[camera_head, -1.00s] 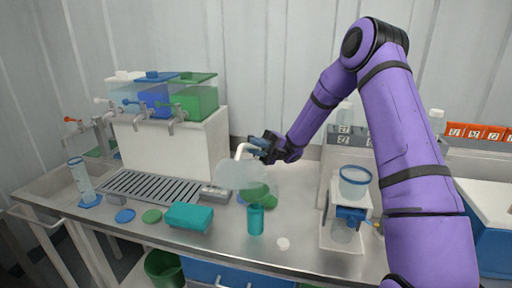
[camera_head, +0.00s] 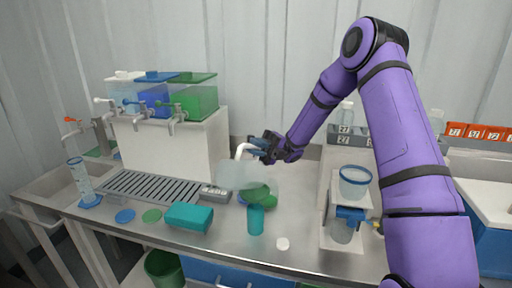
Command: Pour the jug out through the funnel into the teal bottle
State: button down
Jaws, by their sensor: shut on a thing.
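My gripper (camera_head: 268,147) is shut on the white handle of a translucent, pale jug (camera_head: 236,175). It holds the jug tilted above the bench, with the body down and left of the fingers. The teal bottle (camera_head: 255,220) stands upright on the bench just below the jug. A green, funnel-like shape (camera_head: 256,194) shows at the bottle's top, partly overlapped by the jug. I cannot tell whether the jug's lip touches it, or whether liquid is flowing.
A teal box (camera_head: 189,217), blue disc (camera_head: 125,216) and green disc (camera_head: 152,216) lie to the left. A drain grate (camera_head: 150,187) lies below the coloured tanks (camera_head: 160,94). A white cap (camera_head: 282,243) is near the front edge. A filter stand (camera_head: 342,235) stands right.

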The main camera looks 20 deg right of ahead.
aim_at(216, 176)
jog(key=s+a+f+t+h, duration=0.1)
jog(key=a+h, duration=0.2)
jog(key=a, duration=0.1)
jog(key=s+a+f+t+h, duration=0.1)
jog(key=s+a+t+h, duration=0.1)
jog(key=a+h, duration=0.2)
jog(key=s+a+f+t+h, duration=0.1)
jog(key=s+a+h, duration=0.1)
jog(key=a+h, duration=0.1)
jog(key=shift+s+a+t+h, duration=0.25)
jog(key=shift+a+t+h, duration=0.15)
jog(key=shift+a, duration=0.15)
jog(key=shift+s+a+t+h, duration=0.1)
jog(key=shift+a+t+h, duration=0.2)
jog(key=shift+h, duration=0.3)
jog(key=shift+s+a+t+h, duration=0.1)
jog(key=shift+a+t+h, duration=0.15)
jog(key=shift+h, duration=0.35)
jog(key=t+h, duration=0.1)
jog(key=h, duration=0.1)
jog(key=a+t+h, duration=0.1)
jog(key=h, duration=0.2)
jog(key=t+h, duration=0.1)
jog(key=h, duration=0.1)
jog(key=shift+s+a+f+t+h, duration=0.2)
jog(key=shift+s+f+t+h, duration=0.05)
jog(key=shift+s+f+h, duration=0.1)
dwell(1.0)
